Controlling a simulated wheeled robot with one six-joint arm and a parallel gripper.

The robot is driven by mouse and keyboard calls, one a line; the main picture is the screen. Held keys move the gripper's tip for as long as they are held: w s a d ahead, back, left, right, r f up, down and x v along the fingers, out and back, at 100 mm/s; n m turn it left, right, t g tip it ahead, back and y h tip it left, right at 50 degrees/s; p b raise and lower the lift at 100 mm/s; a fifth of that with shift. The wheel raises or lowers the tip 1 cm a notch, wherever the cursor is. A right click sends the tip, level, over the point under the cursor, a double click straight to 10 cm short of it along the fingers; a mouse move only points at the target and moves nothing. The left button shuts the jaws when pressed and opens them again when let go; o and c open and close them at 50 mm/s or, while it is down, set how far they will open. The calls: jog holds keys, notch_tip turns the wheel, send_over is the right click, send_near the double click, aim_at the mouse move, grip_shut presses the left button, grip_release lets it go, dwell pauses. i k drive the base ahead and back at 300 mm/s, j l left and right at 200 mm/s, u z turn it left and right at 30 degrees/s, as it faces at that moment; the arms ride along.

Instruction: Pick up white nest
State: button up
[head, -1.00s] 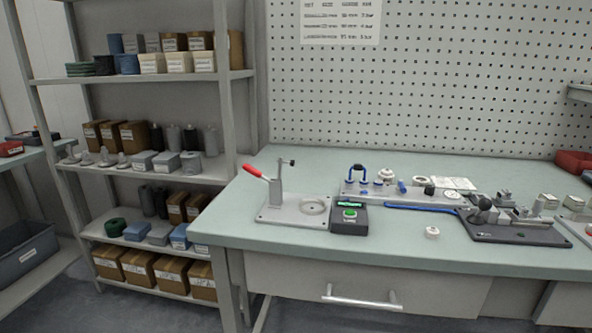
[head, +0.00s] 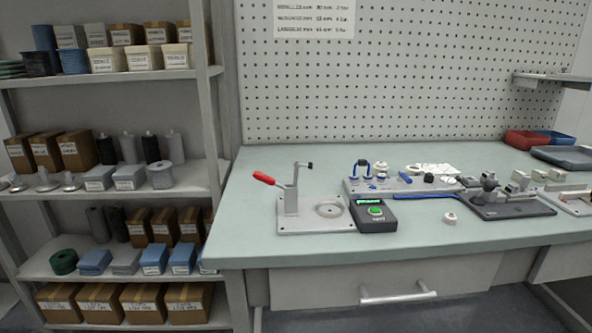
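A small round white piece (head: 449,218) with a dark spot on top lies alone on the bench, right of the black control box. Another white round piece (head: 380,168) sits on the grey parts rail (head: 353,187), near the blue handle. A further pale round part stands farther right on that rail. I cannot tell for certain which of these is the white nest. The clamp fixture (head: 290,224) has a red lever and a round ring seat (head: 329,208), which looks empty. My gripper is not in view.
The black box (head: 374,213) with a green button stands beside the fixture. A dark plate with a metal device (head: 505,207) is at right. A blue tube (head: 425,196) runs between. The shelf rack (head: 208,120) stands left. The bench front is mostly clear.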

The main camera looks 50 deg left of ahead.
aim_at(376, 170)
jog(key=u, duration=1.35)
